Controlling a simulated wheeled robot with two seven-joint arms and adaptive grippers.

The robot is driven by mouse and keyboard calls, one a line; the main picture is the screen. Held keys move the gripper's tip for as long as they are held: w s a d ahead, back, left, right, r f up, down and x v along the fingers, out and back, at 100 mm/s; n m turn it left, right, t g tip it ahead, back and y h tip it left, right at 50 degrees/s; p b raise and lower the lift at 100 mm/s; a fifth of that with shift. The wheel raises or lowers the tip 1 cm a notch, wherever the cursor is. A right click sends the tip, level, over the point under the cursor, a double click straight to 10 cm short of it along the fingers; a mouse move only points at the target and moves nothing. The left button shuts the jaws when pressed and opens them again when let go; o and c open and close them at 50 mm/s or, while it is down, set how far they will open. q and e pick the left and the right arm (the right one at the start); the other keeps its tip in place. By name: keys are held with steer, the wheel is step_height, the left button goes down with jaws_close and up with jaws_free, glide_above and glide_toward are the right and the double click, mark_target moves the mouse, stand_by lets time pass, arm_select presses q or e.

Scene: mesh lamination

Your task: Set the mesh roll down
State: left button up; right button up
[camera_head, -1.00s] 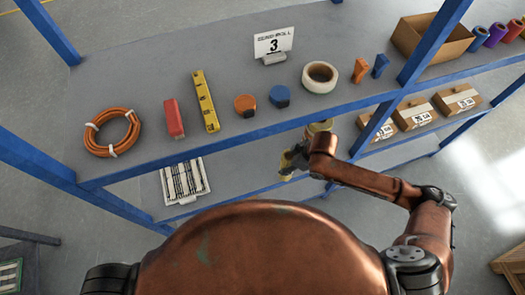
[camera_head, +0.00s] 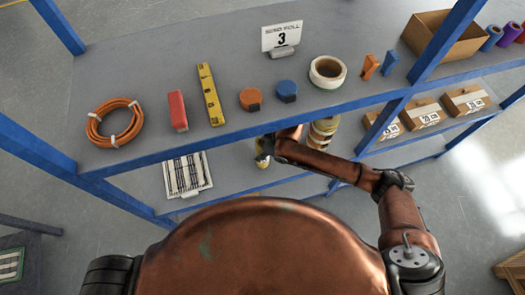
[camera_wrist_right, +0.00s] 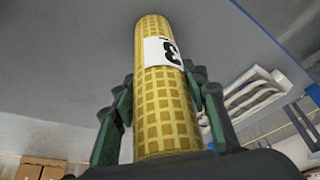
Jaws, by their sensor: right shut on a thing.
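The mesh roll (camera_wrist_right: 163,95) is a yellow cylinder with a grid pattern and a white label with a 3, upside down in the right wrist view. My right gripper (camera_wrist_right: 160,110) has its dark green fingers on both sides of it and is shut on it. The roll's far end lies against the grey surface in the picture; I cannot tell whether they touch. In the head view a yellow piece (camera_head: 262,153) shows at the end of my right arm, below the upper shelf's front edge, mostly hidden. My left gripper is out of view.
The upper shelf (camera_head: 150,70) holds an orange cable coil (camera_head: 114,122), a tape roll (camera_head: 328,72), small tools and a card marked 3 (camera_head: 281,37). Below it are a white slatted panel (camera_head: 187,174), a banded yellowish cylinder (camera_head: 322,132) and cartons (camera_head: 423,112). A blue post stands at right.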

steer(key=o, duration=1.3)
steer(key=shift+c, duration=0.2)
steer(key=p+v, duration=0.1)
steer(key=v, duration=0.6)
steer(key=shift+r, duration=0.35)
